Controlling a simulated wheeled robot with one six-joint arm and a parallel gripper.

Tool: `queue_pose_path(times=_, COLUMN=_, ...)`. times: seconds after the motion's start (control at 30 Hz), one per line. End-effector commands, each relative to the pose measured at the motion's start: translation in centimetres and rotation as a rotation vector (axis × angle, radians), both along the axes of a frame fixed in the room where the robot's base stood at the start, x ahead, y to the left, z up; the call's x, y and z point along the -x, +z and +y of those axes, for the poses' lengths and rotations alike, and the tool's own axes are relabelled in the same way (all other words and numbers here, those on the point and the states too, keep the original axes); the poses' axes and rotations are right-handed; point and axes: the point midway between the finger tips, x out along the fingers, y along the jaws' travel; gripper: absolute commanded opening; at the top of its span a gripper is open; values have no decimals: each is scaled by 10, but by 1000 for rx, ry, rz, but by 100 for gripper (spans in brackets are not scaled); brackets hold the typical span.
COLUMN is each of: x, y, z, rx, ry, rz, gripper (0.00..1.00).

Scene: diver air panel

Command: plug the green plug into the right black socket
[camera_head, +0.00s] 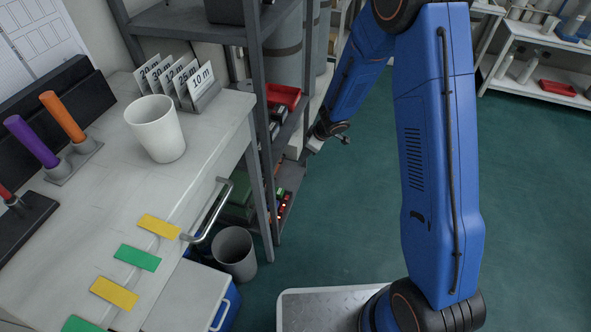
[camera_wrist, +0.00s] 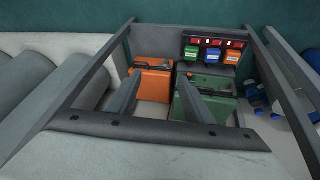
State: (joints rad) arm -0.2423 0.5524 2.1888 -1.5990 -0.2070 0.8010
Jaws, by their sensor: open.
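No green plug can be made out for certain. No black socket can be made out clearly. My gripper (camera_wrist: 160,78) is open and empty, its two grey fingers apart above a shelf unit. An orange box (camera_wrist: 152,72) and a larger green case (camera_wrist: 206,98) lie beyond the fingers. In the head view my gripper (camera_head: 313,145) is at the shelf rack, partly hidden.
A white bench (camera_head: 110,200) on the left holds a white cup (camera_head: 157,128), number cards (camera_head: 178,80) and purple and orange cylinders. The grey rack (camera_head: 255,90) has upright posts close to my arm. A bin (camera_head: 235,255) stands below.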

Motion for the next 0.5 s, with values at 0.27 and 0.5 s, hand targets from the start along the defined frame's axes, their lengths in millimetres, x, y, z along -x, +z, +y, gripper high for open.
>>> queue_pose_path(times=0.27, x=33, y=-73, z=34, rx=-41, ry=136, rz=142, gripper=47)
queue_pose_path(times=0.5, x=41, y=-89, z=41, rx=-50, ry=163, rz=173, gripper=47)
